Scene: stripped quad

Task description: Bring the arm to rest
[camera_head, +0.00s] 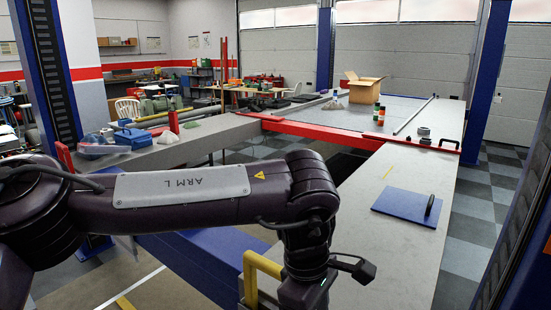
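My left arm (180,187), a dark purple arm with a plate marked "ARM L", comes in from the left and reaches across the lower middle of the head view. Its forearm lies roughly level, and its wrist (307,245) bends down toward the bottom edge. The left gripper's fingers are below the frame, so I cannot see them or anything in them. My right arm and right gripper are not in view.
A grey bench (420,165) on the right bears a blue board (400,207) with a dark disc standing on it. A yellow rail (262,263) is beside my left wrist. A blue box (133,139) is on the left bench; an open carton (364,92) stands farther back.

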